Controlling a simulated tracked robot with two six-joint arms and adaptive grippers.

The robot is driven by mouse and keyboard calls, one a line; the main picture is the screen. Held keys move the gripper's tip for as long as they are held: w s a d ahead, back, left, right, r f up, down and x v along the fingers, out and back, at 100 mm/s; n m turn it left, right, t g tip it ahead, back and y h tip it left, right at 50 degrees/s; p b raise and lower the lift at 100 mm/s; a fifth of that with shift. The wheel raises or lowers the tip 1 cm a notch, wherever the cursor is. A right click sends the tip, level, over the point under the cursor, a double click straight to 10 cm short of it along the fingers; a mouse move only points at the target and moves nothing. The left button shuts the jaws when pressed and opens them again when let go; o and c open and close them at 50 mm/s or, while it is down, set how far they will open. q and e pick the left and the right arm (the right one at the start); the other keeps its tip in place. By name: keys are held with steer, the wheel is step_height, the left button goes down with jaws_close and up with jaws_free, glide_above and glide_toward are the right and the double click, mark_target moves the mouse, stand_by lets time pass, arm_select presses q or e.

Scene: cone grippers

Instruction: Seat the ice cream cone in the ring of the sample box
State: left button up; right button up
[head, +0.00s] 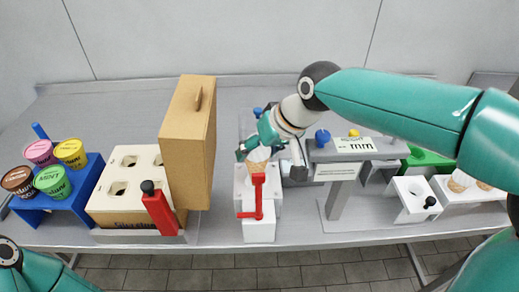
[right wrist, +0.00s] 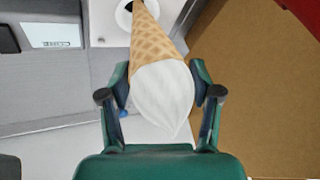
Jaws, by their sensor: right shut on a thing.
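The ice cream cone (right wrist: 160,45), a brown waffle cone with white ice cream on top, is between the two fingers of my right gripper (right wrist: 160,95). The gripper is shut on it. In the head view, the right gripper (head: 262,150) is over a white block fixture (head: 258,230) with a red handle, and the cone (head: 258,155) shows small there. My left gripper is out of view.
A tall brown panel (head: 187,140) stands just left of the fixture, beside a beige box with square holes (head: 112,205). Further left, a blue rack (head: 75,205) holds several tubs. To the right are a grey display stand (head: 345,168) and a white holed block (head: 412,205).

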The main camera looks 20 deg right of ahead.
steer(key=shift+d+f+b, duration=0.15)
steer(key=shift+f+b, duration=0.55)
steer(key=shift+f, duration=0.2)
steer(key=o, duration=0.9)
steer(key=shift+r, duration=0.2)
step_height(320, 180, up, 10)
steer(key=shift+f, duration=0.2)
